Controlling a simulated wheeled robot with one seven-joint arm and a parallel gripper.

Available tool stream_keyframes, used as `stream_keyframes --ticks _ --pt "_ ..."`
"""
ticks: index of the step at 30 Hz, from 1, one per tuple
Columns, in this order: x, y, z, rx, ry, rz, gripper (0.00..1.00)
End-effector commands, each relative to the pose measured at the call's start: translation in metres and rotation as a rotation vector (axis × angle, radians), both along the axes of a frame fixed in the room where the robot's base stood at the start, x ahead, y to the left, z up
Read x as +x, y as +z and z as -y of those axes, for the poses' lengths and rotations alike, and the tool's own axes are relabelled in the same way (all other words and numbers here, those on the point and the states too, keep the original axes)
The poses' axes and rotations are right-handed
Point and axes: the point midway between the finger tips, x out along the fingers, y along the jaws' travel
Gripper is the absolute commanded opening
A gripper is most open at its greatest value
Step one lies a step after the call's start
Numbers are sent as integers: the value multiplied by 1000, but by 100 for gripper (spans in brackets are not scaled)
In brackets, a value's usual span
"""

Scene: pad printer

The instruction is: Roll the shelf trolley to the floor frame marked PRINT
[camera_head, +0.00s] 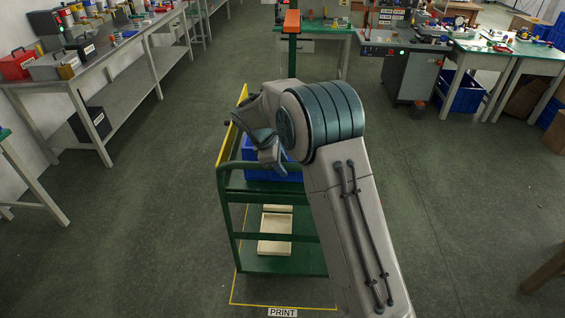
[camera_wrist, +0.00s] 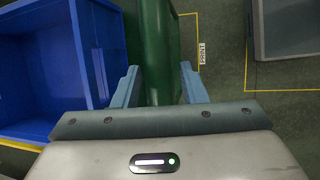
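The green shelf trolley (camera_head: 278,265) stands in the middle of the head view, with a blue bin (camera_head: 252,152) on top and a pale box (camera_head: 275,234) on a lower shelf. The yellow floor frame (camera_head: 234,290) shows around its near end; the PRINT label (camera_head: 282,313) is just in front. The trolley's near end appears inside the frame's near line; my arm hides its right side and the far part.
Long workbenches (camera_head: 125,90) line the left wall, with a black box (camera_head: 90,124) on their low shelf. A green-topped table (camera_head: 325,32) and a grey machine (camera_head: 408,70) stand at the back. The floor is clear left and right of the trolley.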

Motion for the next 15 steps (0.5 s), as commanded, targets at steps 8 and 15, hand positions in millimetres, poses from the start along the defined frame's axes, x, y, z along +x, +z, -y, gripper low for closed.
stream_keyframes --ticks 8,15 --pt "1 0 3 0 -5 0 47" --pt "-2 18 -6 1 -3 3 47"
